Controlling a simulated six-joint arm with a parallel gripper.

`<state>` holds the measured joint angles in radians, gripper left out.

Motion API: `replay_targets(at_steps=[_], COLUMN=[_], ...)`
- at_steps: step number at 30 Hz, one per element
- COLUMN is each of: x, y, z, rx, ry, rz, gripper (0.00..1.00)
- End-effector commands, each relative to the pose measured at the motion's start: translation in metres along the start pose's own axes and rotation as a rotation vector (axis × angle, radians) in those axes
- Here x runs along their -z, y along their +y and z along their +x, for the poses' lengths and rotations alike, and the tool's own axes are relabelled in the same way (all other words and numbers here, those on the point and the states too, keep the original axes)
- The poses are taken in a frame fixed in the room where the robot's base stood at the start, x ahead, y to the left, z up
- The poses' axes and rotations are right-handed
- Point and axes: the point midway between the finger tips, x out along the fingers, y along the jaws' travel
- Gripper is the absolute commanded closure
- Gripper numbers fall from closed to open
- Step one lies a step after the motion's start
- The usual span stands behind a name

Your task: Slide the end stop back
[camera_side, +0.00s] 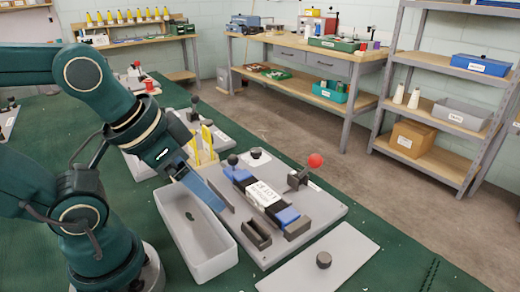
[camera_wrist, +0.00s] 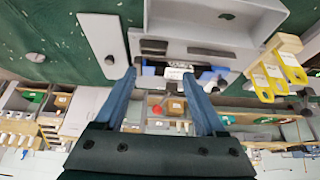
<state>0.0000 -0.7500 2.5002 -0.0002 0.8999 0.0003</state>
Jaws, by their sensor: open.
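A grey fixture plate (camera_side: 325,212) carries a blue-and-black piece with a white lot label (camera_side: 266,193), which also shows in the wrist view (camera_wrist: 178,72). A dark slotted block (camera_side: 257,235) and a small dark block (camera_side: 297,228) sit at its near end. A lever with a red ball (camera_side: 315,160) stands at the far right side; the ball shows in the wrist view (camera_wrist: 157,110). I cannot tell which part is the end stop. My gripper (camera_side: 222,207) is above the fixture's left edge, by the pale bin. In the wrist view its blue fingers (camera_wrist: 159,75) are apart with nothing held between them.
The pale open bin (camera_side: 195,235) lies left of the fixture. A separate grey plate with a dark knob (camera_side: 323,260) lies at the front right. Yellow upright tags (camera_side: 207,138) stand behind the bin. The green mat (camera_side: 400,240) is clear at right. Benches and shelves are farther back.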

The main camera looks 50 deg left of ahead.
Motion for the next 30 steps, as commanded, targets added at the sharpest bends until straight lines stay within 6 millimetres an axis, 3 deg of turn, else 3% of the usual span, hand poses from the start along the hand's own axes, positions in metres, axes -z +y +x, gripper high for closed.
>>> replay_targets(at_steps=[8,11,17,24,30], x=[0.002,0.017,0.064,0.117,0.141], y=[0.001,0.003,-0.008,-0.049,-0.101], z=[-0.003,-0.011,-0.015,0.009,0.046], rx=[-0.005,-0.017,-0.012,0.014,0.036], ry=[0.001,0.020,-0.023,-0.112,-0.196], rz=[-0.026,-0.061,-0.231,-0.482,-0.695], gripper=[0.34,0.34,0.34,0.34,0.34])
